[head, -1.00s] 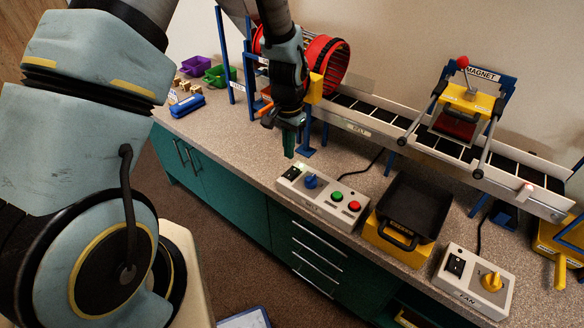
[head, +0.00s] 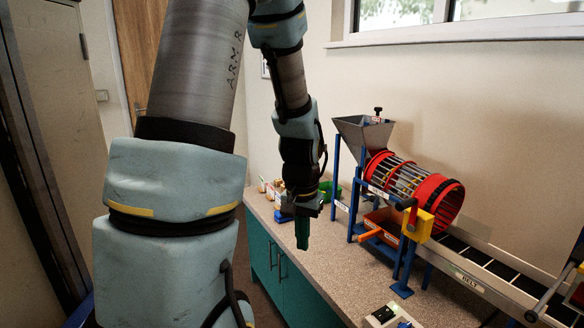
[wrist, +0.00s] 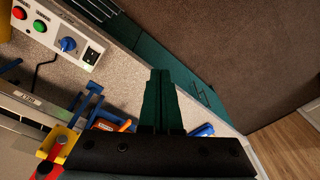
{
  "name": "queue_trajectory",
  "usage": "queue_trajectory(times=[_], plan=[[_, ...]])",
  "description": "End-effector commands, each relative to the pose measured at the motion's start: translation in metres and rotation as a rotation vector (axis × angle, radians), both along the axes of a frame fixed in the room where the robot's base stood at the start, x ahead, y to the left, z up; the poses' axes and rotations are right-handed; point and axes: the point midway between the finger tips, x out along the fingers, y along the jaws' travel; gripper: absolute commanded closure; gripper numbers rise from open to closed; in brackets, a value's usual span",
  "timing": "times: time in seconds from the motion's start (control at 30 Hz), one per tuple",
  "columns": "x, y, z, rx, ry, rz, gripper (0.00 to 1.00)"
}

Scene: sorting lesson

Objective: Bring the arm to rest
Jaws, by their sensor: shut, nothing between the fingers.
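My gripper (head: 303,236) hangs pointing down at the end of my arm, over the front part of the worktop in the head view. Its green fingers are together with nothing between them. In the wrist view the shut fingers (wrist: 162,98) point over the worktop's front edge, above the green cabinet fronts. No object is in contact with the fingers in either view.
The worktop (head: 345,287) carries a red drum sieve (head: 432,200) with a hopper (head: 362,138), an orange-handled tray (head: 372,234) and a conveyor (head: 482,276). A switch box (wrist: 55,28) sits near the edge. A green bin (head: 328,190) stands behind my gripper. The floor (wrist: 235,60) is clear.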

Motion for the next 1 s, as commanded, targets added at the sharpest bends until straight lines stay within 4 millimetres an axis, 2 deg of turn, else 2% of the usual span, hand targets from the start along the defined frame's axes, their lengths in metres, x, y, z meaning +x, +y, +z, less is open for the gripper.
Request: queue_trajectory(times=[0.03, 0.1, 0.2, 0.3, 0.43, 1.0], plan=[[-0.009, 0.025, 0.013, -0.007, -0.013, 0.078, 1.0], [-0.022, 0.05, 0.024, -0.014, -0.023, 0.166, 1.0], [-0.038, 0.075, 0.035, -0.023, -0.035, 0.263, 1.0], [-0.049, 0.089, 0.04, -0.027, -0.041, 0.319, 1.0], [-0.055, 0.095, 0.042, -0.03, -0.044, 0.347, 1.0], [-0.054, 0.094, 0.042, -0.029, -0.044, 0.344, 1.0]])
